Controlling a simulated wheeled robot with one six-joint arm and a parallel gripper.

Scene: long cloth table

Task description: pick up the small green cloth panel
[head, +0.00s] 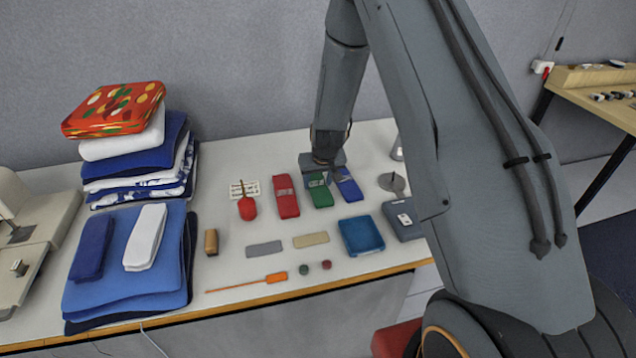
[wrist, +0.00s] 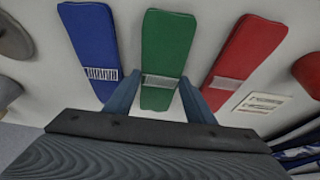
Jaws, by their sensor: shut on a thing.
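The small green cloth panel (head: 321,196) lies on the table between a red panel (head: 286,196) and a blue panel (head: 348,186). It is a folded strip with a pale label. In the wrist view, the green panel (wrist: 165,55) runs from the top down between the two fingers of my gripper (wrist: 158,95). My gripper (head: 320,178) is over the label end of the panel and shut on it. I cannot tell whether the panel is lifted off the table.
The red panel (wrist: 245,60) and blue panel (wrist: 90,45) lie close on either side. A white label card (wrist: 262,103) is beyond the red one. A blue square cloth (head: 361,236) and a grey strip (head: 264,249) lie nearer the front. Folded cloth stacks (head: 125,255) fill the left.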

